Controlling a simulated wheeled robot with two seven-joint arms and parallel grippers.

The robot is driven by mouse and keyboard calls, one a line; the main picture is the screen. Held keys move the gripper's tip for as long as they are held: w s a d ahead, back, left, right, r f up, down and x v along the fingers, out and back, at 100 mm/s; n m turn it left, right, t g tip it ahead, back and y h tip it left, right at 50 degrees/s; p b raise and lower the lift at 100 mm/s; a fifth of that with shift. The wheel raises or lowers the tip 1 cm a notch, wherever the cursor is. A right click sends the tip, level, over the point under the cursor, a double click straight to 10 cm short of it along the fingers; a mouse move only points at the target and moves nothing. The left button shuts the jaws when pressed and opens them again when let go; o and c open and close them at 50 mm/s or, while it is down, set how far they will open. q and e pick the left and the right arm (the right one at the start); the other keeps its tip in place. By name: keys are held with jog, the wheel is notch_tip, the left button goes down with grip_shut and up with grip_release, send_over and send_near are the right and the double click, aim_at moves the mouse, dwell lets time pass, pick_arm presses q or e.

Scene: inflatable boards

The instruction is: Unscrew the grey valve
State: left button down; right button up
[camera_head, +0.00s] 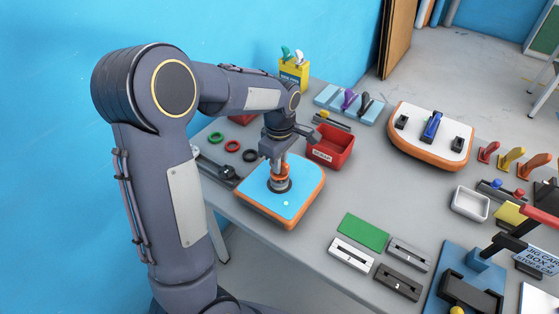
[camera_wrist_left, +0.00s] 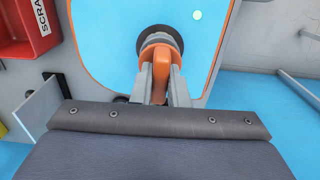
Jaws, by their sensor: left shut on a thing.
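The inflatable board (camera_head: 257,205) is a small light-blue panel with an orange rim, lying flat near the table's left front edge. It also shows in the left wrist view (camera_wrist_left: 105,45). The grey valve (camera_wrist_left: 174,33) is a dark grey ring on the board with an orange part rising from its middle. My left gripper (camera_head: 279,176) points straight down over the valve. In the left wrist view its fingers (camera_wrist_left: 160,68) are shut on the orange part at the valve. The fingers hide some of the valve. My right gripper is not in view.
A red scrap bin (camera_head: 331,148) stands close behind the board. Green (camera_head: 216,138), red and black rings lie to the left. A white-topped orange board (camera_head: 432,134) lies further right. A green plate (camera_head: 362,232) and slotted blocks (camera_head: 351,254) lie in front right.

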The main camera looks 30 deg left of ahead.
pick_arm(q)
jog(key=shift+f, duration=0.3)
jog(key=c, duration=1.3)
grip_release()
jog(key=shift+c, duration=0.2)
jog(key=shift+r+b, duration=0.35)
jog(key=shift+r, duration=3.55)
